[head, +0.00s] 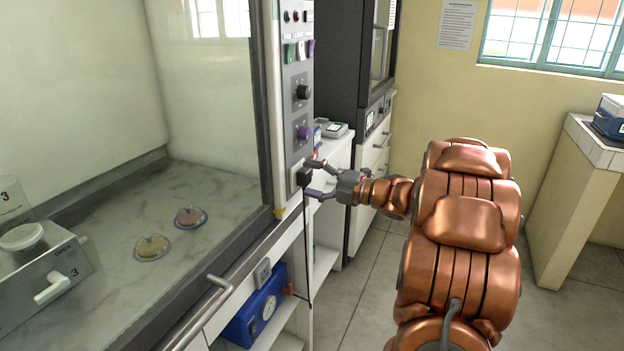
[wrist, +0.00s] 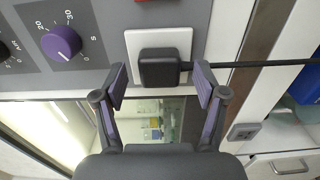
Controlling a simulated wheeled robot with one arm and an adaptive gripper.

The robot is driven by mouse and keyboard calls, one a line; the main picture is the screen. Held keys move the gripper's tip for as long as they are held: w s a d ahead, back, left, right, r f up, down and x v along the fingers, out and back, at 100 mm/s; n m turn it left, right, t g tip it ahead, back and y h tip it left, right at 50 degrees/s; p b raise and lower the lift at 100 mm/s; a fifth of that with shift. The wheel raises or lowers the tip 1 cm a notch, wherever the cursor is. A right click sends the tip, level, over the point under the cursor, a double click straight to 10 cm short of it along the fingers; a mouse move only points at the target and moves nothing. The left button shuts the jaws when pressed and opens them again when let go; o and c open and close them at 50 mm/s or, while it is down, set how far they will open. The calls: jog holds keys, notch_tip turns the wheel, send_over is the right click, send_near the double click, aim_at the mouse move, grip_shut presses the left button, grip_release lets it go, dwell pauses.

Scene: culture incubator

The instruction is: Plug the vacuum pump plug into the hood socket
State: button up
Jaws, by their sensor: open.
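The black vacuum pump plug (wrist: 160,68) sits against the white hood socket (wrist: 186,42) in the wrist view, with its cord (wrist: 262,64) running off to the right. In the head view the plug (head: 304,177) is at the hood's side panel, and its cord (head: 308,240) hangs down toward the blue vacuum pump (head: 258,308) on the shelf below. My gripper (wrist: 160,86) is open, its two fingers on either side of the plug and apart from it. In the head view my gripper (head: 317,179) is right at the panel. The plug's prongs are hidden.
The hood panel has a purple knob (wrist: 61,43) near the socket. Petri dishes (head: 190,217) lie inside the hood. Another socket (head: 263,271) is above the pump. A side bench (head: 590,170) stands at the right; floor between is clear.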

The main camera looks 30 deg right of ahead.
jog(key=v, duration=1.1)
jog(key=shift+s+d, duration=0.25)
jog(key=shift+s, duration=0.05)
